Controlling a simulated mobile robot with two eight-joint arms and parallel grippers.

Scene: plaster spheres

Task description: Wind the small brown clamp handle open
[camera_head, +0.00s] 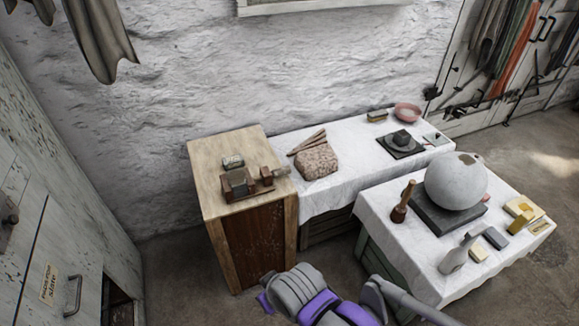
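A small brown wooden clamp (238,184) stands on top of the wooden cabinet (207,160) left of the middle. A small brown knob-like part (267,176), perhaps its handle, shows at its right side. A grey block seems to sit within the clamp; how tightly it is held is too small to tell. Grey and purple links of my own arm show at the bottom middle, below and apart from the cabinet. I see no fingertips of either gripper.
A small pale block lies behind the clamp on the cabinet. A white-draped table (345,182) to the right bears a speckled stone (316,161). A nearer draped table (390,238) bears a large pale sphere (455,182), a mallet (402,203) and a bottle. Grey doors stand at left.

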